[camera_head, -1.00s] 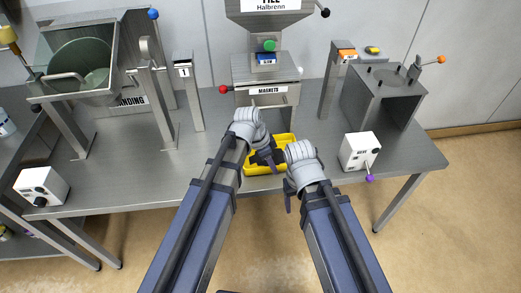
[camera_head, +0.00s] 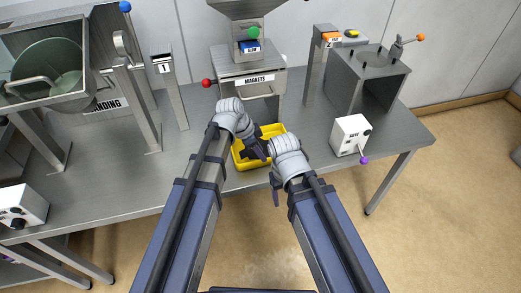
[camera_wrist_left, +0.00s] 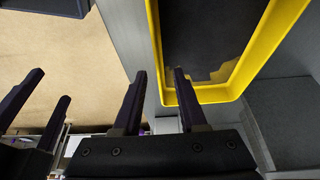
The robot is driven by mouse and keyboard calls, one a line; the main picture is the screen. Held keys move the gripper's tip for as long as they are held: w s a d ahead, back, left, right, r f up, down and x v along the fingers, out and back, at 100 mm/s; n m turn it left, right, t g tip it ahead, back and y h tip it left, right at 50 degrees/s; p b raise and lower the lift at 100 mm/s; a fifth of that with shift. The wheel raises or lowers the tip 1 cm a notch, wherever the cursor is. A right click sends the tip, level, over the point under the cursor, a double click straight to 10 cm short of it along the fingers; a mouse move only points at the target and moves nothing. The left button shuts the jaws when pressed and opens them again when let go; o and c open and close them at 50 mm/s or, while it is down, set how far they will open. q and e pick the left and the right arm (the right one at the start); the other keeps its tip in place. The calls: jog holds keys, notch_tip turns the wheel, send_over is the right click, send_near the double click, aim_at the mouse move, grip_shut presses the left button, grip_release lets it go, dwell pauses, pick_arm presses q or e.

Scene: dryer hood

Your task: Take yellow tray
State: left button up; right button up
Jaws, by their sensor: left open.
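The yellow tray (camera_head: 238,157) lies at the front of the bench, below the machine labelled MAGNETS. My left gripper (camera_head: 258,148) is over the tray, hiding part of it. In the left wrist view, the left gripper (camera_wrist_left: 160,74) is open and empty. The tray's rim (camera_wrist_left: 156,40) runs down the picture between its two fingertips; I cannot tell how deep they reach. My right gripper (camera_head: 276,187) is at the tray's right front, by the bench edge. Its dark fingers (camera_wrist_left: 52,84) show apart at the left of the wrist view, with nothing between them.
The MAGNETS machine (camera_head: 248,80) stands just behind the tray. A white switch box (camera_head: 350,135) with a purple-tipped lever is to the right, before a grey metal box (camera_head: 365,85). A post marked 1 (camera_head: 168,90) is to the left. Bench left of the tray is clear.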

pick_arm(q)
jog(key=shift+b+x, duration=2.35)
jog(key=shift+x, duration=0.35)
jog(key=shift+s+d+r, duration=0.1)
jog(key=shift+d+r, duration=0.1)
grip_shut()
